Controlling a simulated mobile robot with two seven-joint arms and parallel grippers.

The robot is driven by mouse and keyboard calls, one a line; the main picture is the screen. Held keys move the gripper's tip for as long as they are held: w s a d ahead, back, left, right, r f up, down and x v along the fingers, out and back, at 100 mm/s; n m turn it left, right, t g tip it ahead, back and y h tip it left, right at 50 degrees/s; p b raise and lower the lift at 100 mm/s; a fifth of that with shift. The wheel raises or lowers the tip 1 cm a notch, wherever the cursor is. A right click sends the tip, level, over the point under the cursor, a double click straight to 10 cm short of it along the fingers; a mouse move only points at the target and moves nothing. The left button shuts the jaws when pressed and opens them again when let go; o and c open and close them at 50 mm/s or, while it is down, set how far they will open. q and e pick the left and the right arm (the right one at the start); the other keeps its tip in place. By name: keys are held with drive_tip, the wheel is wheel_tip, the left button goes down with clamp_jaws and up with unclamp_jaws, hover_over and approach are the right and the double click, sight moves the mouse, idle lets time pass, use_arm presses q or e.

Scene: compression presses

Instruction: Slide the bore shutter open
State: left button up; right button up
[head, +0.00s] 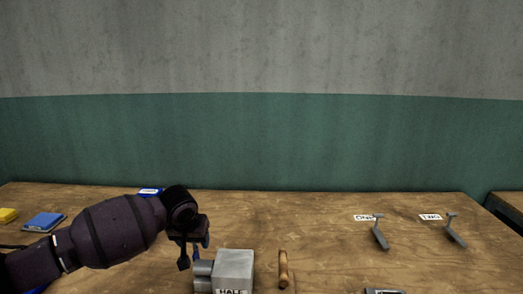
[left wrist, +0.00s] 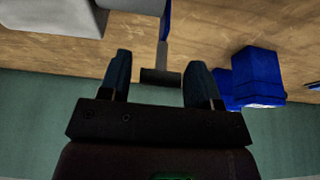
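My left gripper (head: 194,256) points down just left of a grey metal block (head: 235,265) marked "HALF", with a grey cylinder (head: 203,277) on its left side. In the left wrist view the two fingers (left wrist: 160,70) are apart. A blue part (left wrist: 166,20) is at the stem's far end. I cannot tell for sure which part is the bore shutter. My right gripper is not in view.
A wooden-handled lever (head: 283,268) stands right of the block. Two grey levers (head: 380,236) (head: 456,235) with labels are further right. A blue block (left wrist: 257,75) is beside the fingers in the wrist view. A blue pad (head: 44,221) and yellow item (head: 8,215) lie far left.

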use_arm(q)
drive_tip(key=c, duration=0.5)
drive_tip(key=shift+o, duration=0.2)
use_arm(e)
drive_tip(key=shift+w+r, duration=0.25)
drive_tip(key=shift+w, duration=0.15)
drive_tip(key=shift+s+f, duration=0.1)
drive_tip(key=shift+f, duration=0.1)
